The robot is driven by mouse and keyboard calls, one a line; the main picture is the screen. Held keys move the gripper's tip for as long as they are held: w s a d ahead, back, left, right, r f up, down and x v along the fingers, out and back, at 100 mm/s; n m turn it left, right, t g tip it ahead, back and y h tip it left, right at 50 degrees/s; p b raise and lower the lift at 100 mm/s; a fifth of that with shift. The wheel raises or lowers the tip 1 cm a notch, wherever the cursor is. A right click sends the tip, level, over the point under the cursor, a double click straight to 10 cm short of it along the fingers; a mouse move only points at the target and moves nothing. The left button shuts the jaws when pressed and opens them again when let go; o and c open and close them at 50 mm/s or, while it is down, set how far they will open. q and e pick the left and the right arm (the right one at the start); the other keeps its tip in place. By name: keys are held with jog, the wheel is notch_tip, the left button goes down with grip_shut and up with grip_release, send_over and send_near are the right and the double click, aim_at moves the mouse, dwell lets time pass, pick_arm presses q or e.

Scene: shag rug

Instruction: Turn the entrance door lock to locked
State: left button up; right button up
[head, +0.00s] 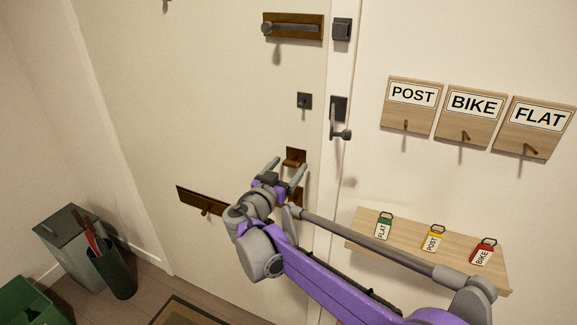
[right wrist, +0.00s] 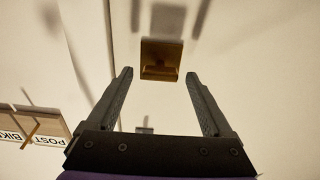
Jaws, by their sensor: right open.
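The pale entrance door (head: 228,95) fills the middle of the head view and looks shut. A small brass lock plate (head: 296,153) with a turn piece lying about level sits near its right edge, below a small dark square fitting (head: 304,100). The same brass plate (right wrist: 161,52) shows in the right wrist view, just beyond and between the fingertips. My right gripper (head: 287,167) is open and empty, pointing at the turn piece. Whether a finger touches it I cannot tell. Another brass piece (head: 297,196) below is partly hidden by the gripper. My left gripper is out of view.
A handle on a brass plate (head: 293,27) is higher on the door. A dark latch (head: 340,120) sticks out at the frame. Labelled hook boards (head: 410,105) and a shelf (head: 490,273) with key tags are at right. Bins (head: 70,243) stand at lower left.

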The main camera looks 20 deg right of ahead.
jog(key=shift+w+d, duration=0.25)
grip_shut()
dwell(0.3)
